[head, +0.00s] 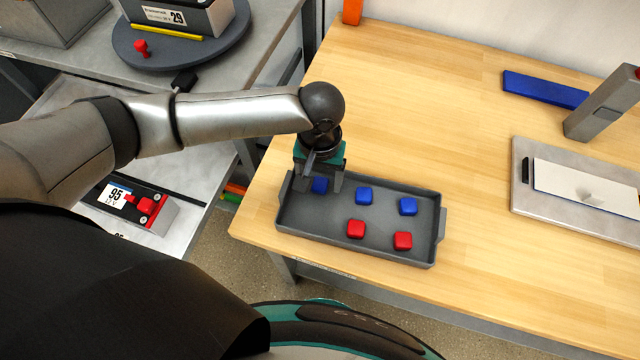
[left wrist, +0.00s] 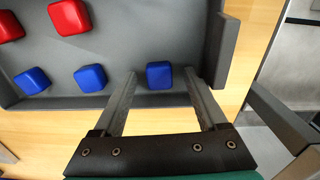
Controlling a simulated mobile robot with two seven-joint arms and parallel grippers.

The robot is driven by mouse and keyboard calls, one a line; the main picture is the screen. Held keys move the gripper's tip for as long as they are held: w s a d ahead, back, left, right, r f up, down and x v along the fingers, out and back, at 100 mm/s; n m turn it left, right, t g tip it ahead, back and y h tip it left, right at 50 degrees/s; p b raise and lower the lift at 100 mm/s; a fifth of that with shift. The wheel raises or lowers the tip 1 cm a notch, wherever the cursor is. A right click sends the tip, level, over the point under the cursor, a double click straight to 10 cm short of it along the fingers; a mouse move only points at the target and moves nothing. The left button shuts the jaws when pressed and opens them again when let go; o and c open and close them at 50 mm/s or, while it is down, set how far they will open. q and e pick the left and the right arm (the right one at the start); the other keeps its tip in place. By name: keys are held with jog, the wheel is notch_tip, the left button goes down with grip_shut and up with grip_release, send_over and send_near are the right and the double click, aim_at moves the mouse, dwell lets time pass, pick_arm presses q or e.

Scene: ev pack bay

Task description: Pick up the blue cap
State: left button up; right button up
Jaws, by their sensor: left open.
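A dark grey tray (head: 290,217) on the wooden table holds several small caps. Three are blue: one at the tray's left (head: 320,185), one in the middle (head: 364,195) and one at the right (head: 407,206). My left gripper (head: 322,188) points down over the left end of the tray, at the leftmost blue cap. In the left wrist view that blue cap (left wrist: 159,75) lies between the tips of the open fingers (left wrist: 162,82), with a gap visible on each side. The fingers' exact height over the tray floor is hard to tell. My right gripper is not in view.
Two red caps (head: 356,229) (head: 403,240) lie in the tray's front part. A grey stand (head: 605,100), a blue bar (head: 545,89) and a plate with a white sheet (head: 585,188) are at the right. A round turntable (head: 180,55) is at the upper left. Table behind the tray is clear.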

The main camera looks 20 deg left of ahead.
pick_arm(q)
jog(key=shift+c, duration=0.2)
grip_shut()
dwell(0.5)
